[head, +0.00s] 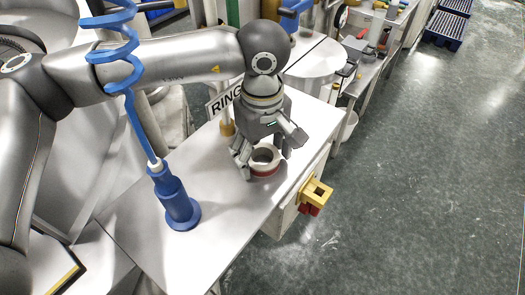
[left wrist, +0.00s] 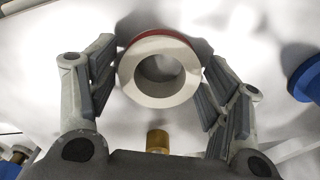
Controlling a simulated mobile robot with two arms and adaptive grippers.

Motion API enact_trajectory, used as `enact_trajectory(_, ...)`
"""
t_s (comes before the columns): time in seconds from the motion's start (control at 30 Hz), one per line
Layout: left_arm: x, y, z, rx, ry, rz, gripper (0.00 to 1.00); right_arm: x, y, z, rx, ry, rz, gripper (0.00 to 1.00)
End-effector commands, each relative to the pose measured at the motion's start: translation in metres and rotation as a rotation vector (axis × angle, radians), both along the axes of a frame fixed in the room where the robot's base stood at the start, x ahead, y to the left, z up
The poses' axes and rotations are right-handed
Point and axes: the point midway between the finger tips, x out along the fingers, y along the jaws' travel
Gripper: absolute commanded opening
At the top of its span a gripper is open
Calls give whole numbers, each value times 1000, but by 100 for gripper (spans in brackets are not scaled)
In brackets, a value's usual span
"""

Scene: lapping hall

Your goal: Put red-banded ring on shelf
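The red-banded ring (head: 264,161) is a pale, thick ring with a red band around its side. It sits flat on the light grey bench top (head: 240,215). In the left wrist view the ring (left wrist: 160,90) shows its hole facing the camera, with the red band along its far edge. My left gripper (head: 264,150) is over the ring, its fingers down on either side. In the left wrist view my left gripper (left wrist: 162,75) is open around the ring, with narrow gaps showing beside it. My right gripper is out of view. I cannot tell which surface is the shelf.
A blue stand (head: 177,205) with a coiled blue hose rises left of the ring. A sign reading "RING" (head: 222,103), partly hidden, stands behind the gripper by a brass post (head: 227,128). A yellow fitting (head: 316,192) sticks out from the bench's right side. Open floor lies right.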

Motion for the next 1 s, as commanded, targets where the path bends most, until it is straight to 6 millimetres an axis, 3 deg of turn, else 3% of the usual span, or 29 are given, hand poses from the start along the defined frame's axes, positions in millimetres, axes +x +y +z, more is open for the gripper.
enact_trajectory(0.53, 1, -1, 9, -2, -4, 0, 83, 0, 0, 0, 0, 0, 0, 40)
enact_trajectory(1.0, 1, -1, 104, -2, -2, -1, 83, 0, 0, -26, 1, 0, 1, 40)
